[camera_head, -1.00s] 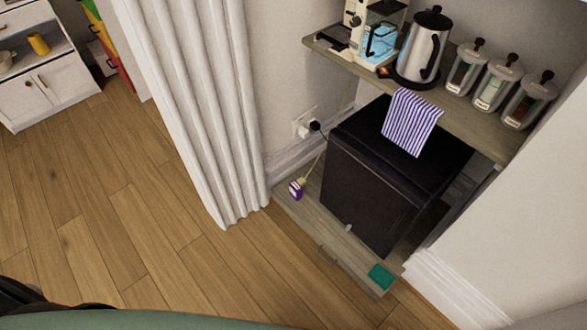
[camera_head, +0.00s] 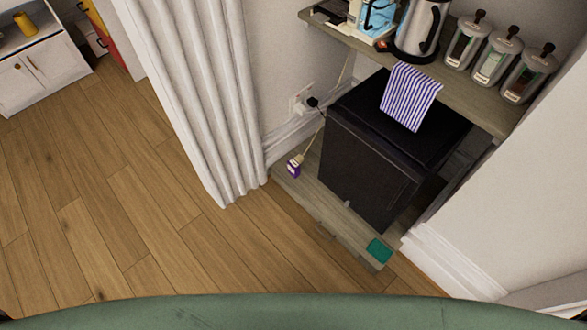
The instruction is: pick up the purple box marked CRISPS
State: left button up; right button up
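A small purple box-like item (camera_head: 293,170) with a pale patch stands on the low wooden board (camera_head: 312,197), left of the black cabinet. Its lettering is too small to read, so I cannot tell if it says CRISPS. A thin pale cord or stick rises from beside it toward the wall. Neither of my grippers shows in the head view.
A black box-shaped cabinet (camera_head: 365,165) stands on the board under a shelf (camera_head: 464,101) holding a kettle (camera_head: 421,30) and several jars. A striped cloth (camera_head: 410,96) hangs over the shelf edge. A teal item (camera_head: 379,250) lies at the board's front. The wooden floor (camera_head: 130,220) is clear.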

aim_at(294, 168)
jog(key=i+j, duration=0.15)
jog(key=j, duration=0.15)
jog(key=i+j, duration=0.1)
jog(key=j, duration=0.25)
jog(key=i+j, duration=0.15)
jog(key=j, duration=0.15)
jog(key=i+j, duration=0.1)
jog(key=j, duration=0.2)
jog(key=u, duration=0.05)
